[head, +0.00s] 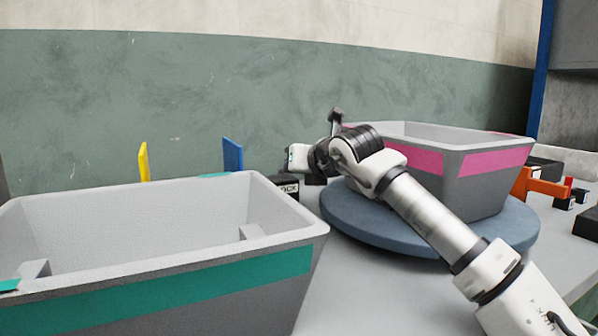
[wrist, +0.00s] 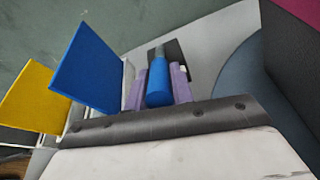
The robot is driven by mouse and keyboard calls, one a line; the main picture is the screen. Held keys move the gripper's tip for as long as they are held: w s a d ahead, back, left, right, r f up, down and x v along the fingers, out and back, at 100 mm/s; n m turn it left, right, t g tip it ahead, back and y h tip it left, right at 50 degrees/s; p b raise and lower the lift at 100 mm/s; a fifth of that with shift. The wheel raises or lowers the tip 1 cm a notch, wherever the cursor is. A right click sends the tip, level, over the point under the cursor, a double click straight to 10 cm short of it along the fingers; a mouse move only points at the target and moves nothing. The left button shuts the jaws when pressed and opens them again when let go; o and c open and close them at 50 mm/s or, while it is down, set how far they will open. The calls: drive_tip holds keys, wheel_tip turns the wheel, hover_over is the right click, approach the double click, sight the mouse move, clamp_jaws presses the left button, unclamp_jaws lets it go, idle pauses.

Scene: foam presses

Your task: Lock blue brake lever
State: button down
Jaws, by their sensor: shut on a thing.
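The blue brake lever (wrist: 158,78) shows in the wrist view as a short blue cylinder, with a grey tip and a dark block beyond it. My gripper (wrist: 158,92) has its two purple fingers on either side of the lever, shut on it. In the head view my gripper (head: 300,158) is at the back of the table, between the two bins. Its fingertips and the lever cannot be made out there. A black box (head: 287,187) with white lettering, partly hidden, stands just below it.
A grey bin with a teal band (head: 200,285) fills the left front. Upright blue (head: 233,155) and yellow (head: 144,162) plates stand behind the teal-banded bin. An orange part (head: 540,185) is at right.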

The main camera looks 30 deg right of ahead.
drive_tip(key=c, duration=1.2)
unclamp_jaws()
drive_tip(key=p+v, duration=0.1)
drive_tip(key=v, duration=1.2)
drive_tip(key=shift+s, duration=0.4)
drive_tip(key=shift+r, duration=0.1)
